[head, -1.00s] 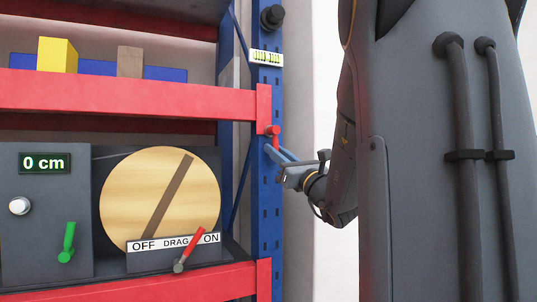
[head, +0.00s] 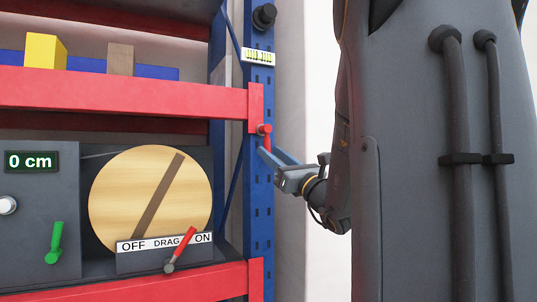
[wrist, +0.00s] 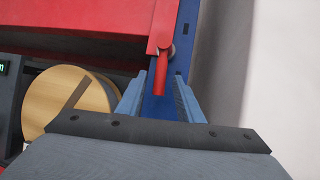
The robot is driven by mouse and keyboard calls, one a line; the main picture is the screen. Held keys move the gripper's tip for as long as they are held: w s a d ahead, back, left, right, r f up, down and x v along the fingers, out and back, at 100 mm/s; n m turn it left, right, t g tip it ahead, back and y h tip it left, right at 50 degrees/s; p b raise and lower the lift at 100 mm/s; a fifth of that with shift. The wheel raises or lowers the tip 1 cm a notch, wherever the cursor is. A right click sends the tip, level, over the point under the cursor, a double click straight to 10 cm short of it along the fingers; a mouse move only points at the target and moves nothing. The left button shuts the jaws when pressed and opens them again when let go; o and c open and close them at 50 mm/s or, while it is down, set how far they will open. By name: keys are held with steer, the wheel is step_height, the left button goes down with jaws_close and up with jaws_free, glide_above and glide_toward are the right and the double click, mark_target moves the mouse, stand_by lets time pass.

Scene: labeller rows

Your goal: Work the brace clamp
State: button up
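The brace clamp shows as a short red lever (head: 266,138) on a round pivot where the red shelf beam meets the blue upright. It hangs downward, and it also shows in the wrist view (wrist: 160,75). My gripper (head: 271,156) is at the lever's lower end. In the wrist view, my gripper (wrist: 158,92) is open, with one blue-grey finger on each side of the lever. Gaps show between the lever and both fingers. I cannot tell how deep the lever's tip sits between them.
The red beam (head: 130,92) and blue upright (head: 258,210) border my gripper. A bubble level (head: 258,57) and black knob (head: 264,17) are above. At left are a wooden disc (head: 120,200), a red drag lever (head: 182,248), a green lever (head: 55,243) and a "0 cm" display (head: 31,161).

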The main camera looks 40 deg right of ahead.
steer(key=b+v, duration=0.1)
steer(key=v, duration=0.4)
steer(key=shift+s, duration=0.1)
stand_by(0.3)
steer(key=w+a+f+n+g+y, duration=0.1)
steer(key=a+f+n+g+y, duration=0.95)
steer(key=a+f, duration=1.25)
steer(key=s+a+f+n+g+h+p, duration=0.1)
steer(key=s+a+f+n+g+h, duration=0.3)
steer(key=s+a+f+n+g, duration=0.55)
steer(key=s+d+f+n+g+h, duration=0.1)
steer(key=s+d+f+n+h, duration=0.2)
steer(key=f+n, duration=0.3)
steer(key=s+d+f+n+g+h, duration=0.2)
steer(key=s+d+f+n+h, duration=0.1)
steer(key=n, duration=0.5)
step_height(320, 180, down, 3)
steer(key=shift+s+d+r+g+h+p, duration=0.1)
steer(key=shift+s+d+g+h+p, duration=0.15)
steer(key=shift+s+h, duration=0.65)
